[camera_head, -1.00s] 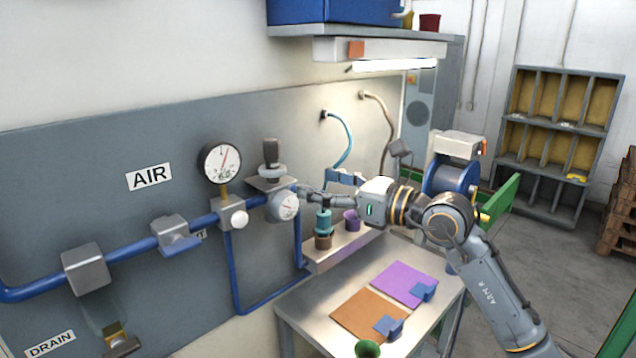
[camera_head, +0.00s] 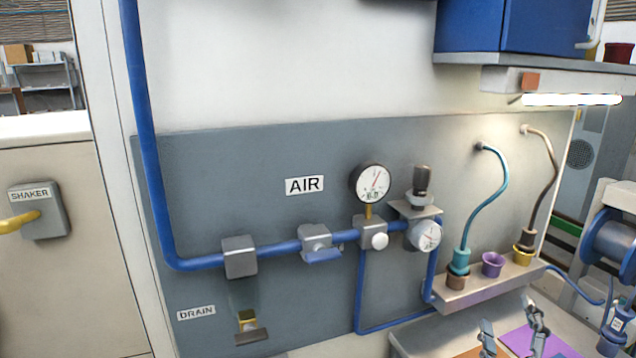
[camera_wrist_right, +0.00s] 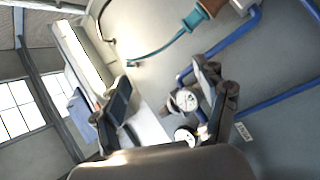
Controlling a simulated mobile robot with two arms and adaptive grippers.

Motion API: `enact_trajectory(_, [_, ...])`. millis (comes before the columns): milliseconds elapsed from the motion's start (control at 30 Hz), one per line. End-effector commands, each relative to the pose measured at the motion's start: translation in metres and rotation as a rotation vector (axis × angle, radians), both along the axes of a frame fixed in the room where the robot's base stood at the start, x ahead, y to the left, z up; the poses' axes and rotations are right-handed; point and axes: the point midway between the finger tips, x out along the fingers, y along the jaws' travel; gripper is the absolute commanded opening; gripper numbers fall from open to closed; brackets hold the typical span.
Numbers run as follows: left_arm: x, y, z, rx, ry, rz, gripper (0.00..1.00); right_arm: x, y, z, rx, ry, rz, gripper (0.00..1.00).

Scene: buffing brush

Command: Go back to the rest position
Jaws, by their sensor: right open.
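My right gripper (camera_head: 511,336) shows at the bottom right of the head view, in front of the work table, with its two fingers apart. In the right wrist view the same gripper (camera_wrist_right: 162,95) is open with nothing between its fingers. It is apart from the holder ledge (camera_head: 480,291) on the wall. My left gripper is in neither view.
A purple cup (camera_head: 493,264) on the ledge is empty; a yellow cup (camera_head: 523,257) holds the brown hose's end. The gauge (camera_head: 370,183) and blue pipe (camera_head: 200,263) run along the grey panel. A purple mat (camera_head: 550,343) lies on the table. A blue reel (camera_head: 613,240) stands right.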

Motion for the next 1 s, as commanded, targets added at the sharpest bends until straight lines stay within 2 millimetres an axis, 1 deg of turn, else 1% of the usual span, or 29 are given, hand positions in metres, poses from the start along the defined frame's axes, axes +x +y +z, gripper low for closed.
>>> enact_trajectory(33, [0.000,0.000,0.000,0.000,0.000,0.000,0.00,-0.012,-0.003,-0.039,0.132,0.111,-0.033,0.73])
enact_trajectory(67, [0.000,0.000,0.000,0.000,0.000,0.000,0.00,-0.020,-0.003,-0.061,0.205,0.177,-0.052,0.73])
enact_trajectory(100, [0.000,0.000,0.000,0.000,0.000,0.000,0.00,-0.031,-0.002,-0.089,0.295,0.264,-0.075,0.73])
enact_trajectory(167, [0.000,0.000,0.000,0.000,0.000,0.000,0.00,-0.052,0.004,-0.130,0.417,0.398,-0.111,0.73])
enact_trajectory(200, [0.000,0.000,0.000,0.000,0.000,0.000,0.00,-0.068,0.010,-0.154,0.491,0.484,-0.132,0.73])
enact_trajectory(267, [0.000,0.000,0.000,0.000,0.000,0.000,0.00,-0.092,0.021,-0.185,0.585,0.605,-0.158,0.73])
enact_trajectory(300, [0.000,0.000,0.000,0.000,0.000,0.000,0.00,-0.107,0.029,-0.202,0.639,0.679,-0.174,0.73])
enact_trajectory(400, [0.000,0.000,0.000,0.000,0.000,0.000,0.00,-0.143,0.049,-0.233,0.743,0.837,-0.201,0.73])
enact_trajectory(467, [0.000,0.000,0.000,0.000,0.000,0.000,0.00,-0.163,0.060,-0.247,0.794,0.920,-0.213,0.73])
enact_trajectory(500, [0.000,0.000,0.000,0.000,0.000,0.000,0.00,-0.176,0.068,-0.255,0.826,0.974,-0.220,0.73])
enact_trajectory(600, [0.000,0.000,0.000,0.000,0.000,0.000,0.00,-0.207,0.086,-0.269,0.892,1.099,-0.234,0.73])
enact_trajectory(733, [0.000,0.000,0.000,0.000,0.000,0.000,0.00,-0.248,0.110,-0.282,0.967,1.256,-0.246,0.73])
enact_trajectory(833, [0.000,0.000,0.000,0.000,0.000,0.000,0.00,-0.238,0.110,-0.313,0.960,1.265,-0.255,0.73])
enact_trajectory(967, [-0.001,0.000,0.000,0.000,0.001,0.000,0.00,-0.231,0.111,-0.353,0.956,1.279,-0.262,0.73])
enact_trajectory(1000, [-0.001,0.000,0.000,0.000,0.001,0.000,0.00,-0.230,0.111,-0.367,0.955,1.284,-0.265,0.73])
